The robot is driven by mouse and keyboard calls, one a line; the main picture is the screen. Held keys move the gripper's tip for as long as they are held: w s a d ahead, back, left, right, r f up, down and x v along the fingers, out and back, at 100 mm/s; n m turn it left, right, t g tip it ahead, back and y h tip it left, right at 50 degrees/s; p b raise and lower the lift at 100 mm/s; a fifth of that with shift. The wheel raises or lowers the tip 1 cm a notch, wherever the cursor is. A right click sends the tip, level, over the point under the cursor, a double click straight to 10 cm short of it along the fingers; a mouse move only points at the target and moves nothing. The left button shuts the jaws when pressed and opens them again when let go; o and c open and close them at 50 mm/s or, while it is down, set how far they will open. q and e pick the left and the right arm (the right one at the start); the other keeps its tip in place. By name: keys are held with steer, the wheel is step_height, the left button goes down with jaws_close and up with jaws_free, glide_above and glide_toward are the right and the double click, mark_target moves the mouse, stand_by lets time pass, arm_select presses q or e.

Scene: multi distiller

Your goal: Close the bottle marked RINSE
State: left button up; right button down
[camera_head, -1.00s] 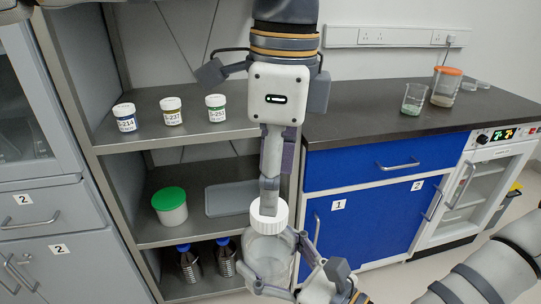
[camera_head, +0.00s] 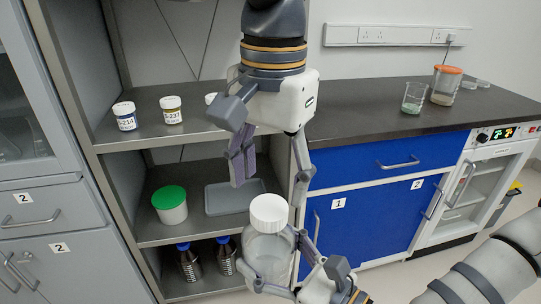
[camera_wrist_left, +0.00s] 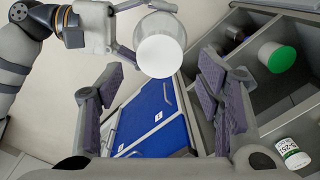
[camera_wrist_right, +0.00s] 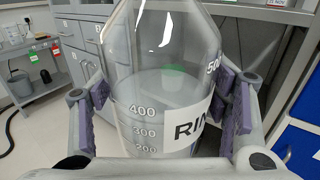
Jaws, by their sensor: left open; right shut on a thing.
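A clear bottle (camera_head: 268,254) with a white cap (camera_head: 269,211) stands upright in the head view. My right gripper (camera_wrist_right: 165,105) is shut on the bottle's body, one finger on each side. My left gripper (camera_head: 271,180) is open and empty just above the cap, fingers spread to either side. In the left wrist view the cap (camera_wrist_left: 160,56) faces the camera, beyond the open fingers. The cap sits on the bottle's mouth; how tight it is cannot be told.
A shelf unit (camera_head: 150,233) behind holds small labelled jars (camera_head: 172,110), a green-lidded tub (camera_head: 170,204), a grey tray (camera_head: 228,197) and blue-capped bottles (camera_head: 188,262). A dark counter (camera_head: 350,120) over blue cabinets (camera_head: 370,222) lies to the right, with a beaker (camera_head: 414,97).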

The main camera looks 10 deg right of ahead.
mark_target(269, 206)
arm_select(q)
step_height(269, 206, down, 5)
stand_by(0.3)
steer(key=shift+w, duration=0.1)
steer(key=c, duration=1.2)
steer(key=m, duration=0.4)
steer(key=shift+a+m, duration=0.1)
steer(key=shift+m, duration=0.2)
steer(key=o, duration=1.3)
steer(key=shift+o, duration=0.2)
